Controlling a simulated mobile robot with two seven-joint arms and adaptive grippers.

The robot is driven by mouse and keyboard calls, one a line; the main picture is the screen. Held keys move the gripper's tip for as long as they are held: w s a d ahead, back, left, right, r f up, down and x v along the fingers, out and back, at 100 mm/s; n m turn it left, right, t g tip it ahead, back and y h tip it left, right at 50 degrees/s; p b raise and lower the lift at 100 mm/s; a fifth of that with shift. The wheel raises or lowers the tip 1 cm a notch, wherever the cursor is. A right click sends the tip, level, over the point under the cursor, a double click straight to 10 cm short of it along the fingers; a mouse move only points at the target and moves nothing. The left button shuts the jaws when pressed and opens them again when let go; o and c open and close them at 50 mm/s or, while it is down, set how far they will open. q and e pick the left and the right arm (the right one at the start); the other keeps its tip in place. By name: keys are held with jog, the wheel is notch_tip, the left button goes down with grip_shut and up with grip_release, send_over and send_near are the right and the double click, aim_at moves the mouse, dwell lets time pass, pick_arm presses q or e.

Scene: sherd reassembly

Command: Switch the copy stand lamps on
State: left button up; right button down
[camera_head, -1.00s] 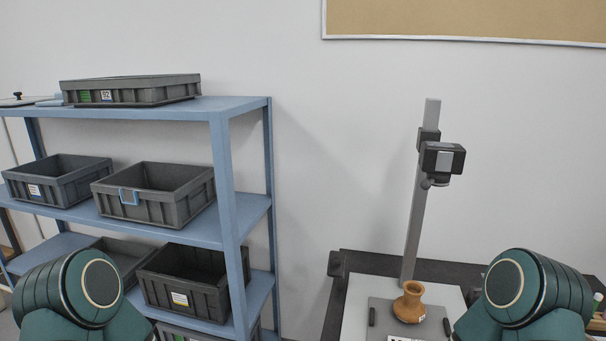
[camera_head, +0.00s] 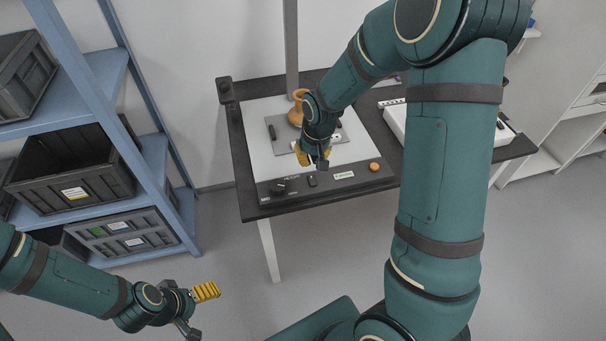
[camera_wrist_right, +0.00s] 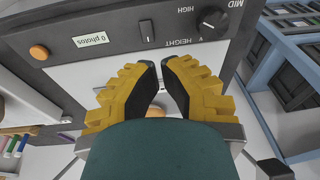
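The copy stand's dark control panel (camera_head: 330,181) runs along the front edge of the black table. It carries a black knob (camera_head: 278,187), a small rocker switch (camera_head: 312,180) and an orange button (camera_head: 375,167). In the right wrist view, the knob (camera_wrist_right: 213,22) has MID and HIGH by it, and the rocker (camera_wrist_right: 147,33) sits beside it. My right gripper (camera_head: 313,160) is above the stand's board, just behind the panel, with a narrow empty gap between its yellow fingers (camera_wrist_right: 159,66). My left gripper (camera_head: 207,292) is low at left, away from the table; its finger gap is hidden.
An orange-brown jug (camera_head: 297,108) stands on the grey plate behind my right gripper, near the column (camera_head: 290,50). A dark block (camera_head: 225,90) is at the table's back left corner. A white tray (camera_head: 394,122) lies at right. Blue shelving (camera_head: 97,75) with crates stands left.

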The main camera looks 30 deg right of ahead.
aim_at(313, 175)
pick_arm(q)
jog(key=shift+a+f, duration=0.1)
jog(key=shift+a, duration=0.25)
pick_arm(e)
jog(key=shift+m+h, duration=0.3)
jog(key=shift+h, duration=0.1)
jog(key=d+r, duration=0.2)
jog(key=r, duration=0.1)
jog(key=shift+w+d, duration=0.3)
jog(key=shift+w, duration=0.05)
jog(key=w+f+b, duration=0.1)
jog(key=f, duration=0.3)
jog(key=f+b, duration=0.1)
jog(key=f, duration=0.4)
jog(key=w+f+b, duration=0.1)
jog(key=f, duration=0.3)
jog(key=shift+w+d+f, duration=0.3)
pick_arm(q)
jog(key=f, duration=0.3)
jog(key=shift+w+f, duration=0.2)
jog(key=shift+w, duration=0.2)
